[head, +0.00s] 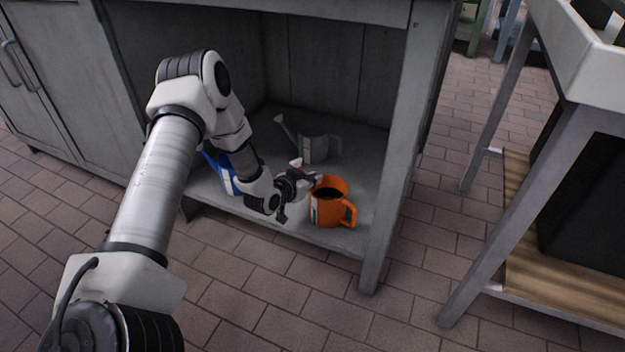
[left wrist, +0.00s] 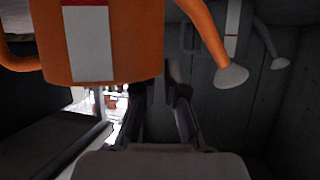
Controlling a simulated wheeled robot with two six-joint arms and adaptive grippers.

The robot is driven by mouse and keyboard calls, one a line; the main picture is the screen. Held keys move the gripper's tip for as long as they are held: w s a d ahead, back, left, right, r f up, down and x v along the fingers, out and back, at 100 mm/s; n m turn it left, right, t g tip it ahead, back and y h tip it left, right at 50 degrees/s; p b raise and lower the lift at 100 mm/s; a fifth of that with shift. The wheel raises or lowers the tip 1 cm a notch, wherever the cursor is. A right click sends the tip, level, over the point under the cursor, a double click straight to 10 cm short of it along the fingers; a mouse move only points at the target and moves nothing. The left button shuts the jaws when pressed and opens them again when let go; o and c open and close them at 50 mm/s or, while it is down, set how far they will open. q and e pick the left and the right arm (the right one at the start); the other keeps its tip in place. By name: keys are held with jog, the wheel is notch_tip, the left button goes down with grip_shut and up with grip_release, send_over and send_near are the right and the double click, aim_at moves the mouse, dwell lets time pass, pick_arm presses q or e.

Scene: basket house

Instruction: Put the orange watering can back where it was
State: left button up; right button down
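The orange watering can (head: 329,204) appears upright at the front right of the grey cabinet's low shelf (head: 345,238). Its handle points right, and its spout is on the side of my left gripper (head: 308,180). In the left wrist view, the can (left wrist: 120,45) shows its white and red label and its pale spout head. My left fingers (left wrist: 160,85) are at the edge of its body, on the spout side. A narrow gap shows between the fingertips. I cannot tell whether they press on the can. My right gripper is out of view.
A grey watering can (head: 316,147) stands behind, deeper in the cabinet. A blue and white thing (head: 221,170) is partly hidden behind my left arm. A cabinet post (head: 385,190) stands close right of the orange can. A table with a wooden lower shelf (head: 560,280) is further right.

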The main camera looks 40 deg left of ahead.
pick_arm(q)
jog(key=shift+o, duration=0.6)
jog(key=shift+r, duration=0.15)
jog(key=shift+s+r+p, duration=0.15)
jog(key=shift+r+p, duration=0.05)
jog(key=shift+p, duration=0.15)
jog(key=p+v, duration=0.7)
jog(key=v, duration=0.4)
jog(key=s+d+f+g+h, duration=0.1)
jog(key=s+d+f+g, duration=0.25)
jog(key=d, duration=0.35)
jog(key=s+d+f+g+h, duration=0.1)
jog(key=s+d+f+g, duration=0.25)
jog(key=s+d, duration=0.2)
jog(key=s+d+f+g+y, duration=0.1)
jog(key=s+d+g, duration=0.2)
jog(key=s, duration=0.5)
jog(key=s+d+f+g+y, duration=0.1)
jog(key=s+d+g, duration=0.2)
jog(key=s, duration=0.6)
jog(key=shift+d+f+n, duration=0.25)
jog(key=shift+f+n, duration=0.05)
jog(key=shift+f, duration=0.1)
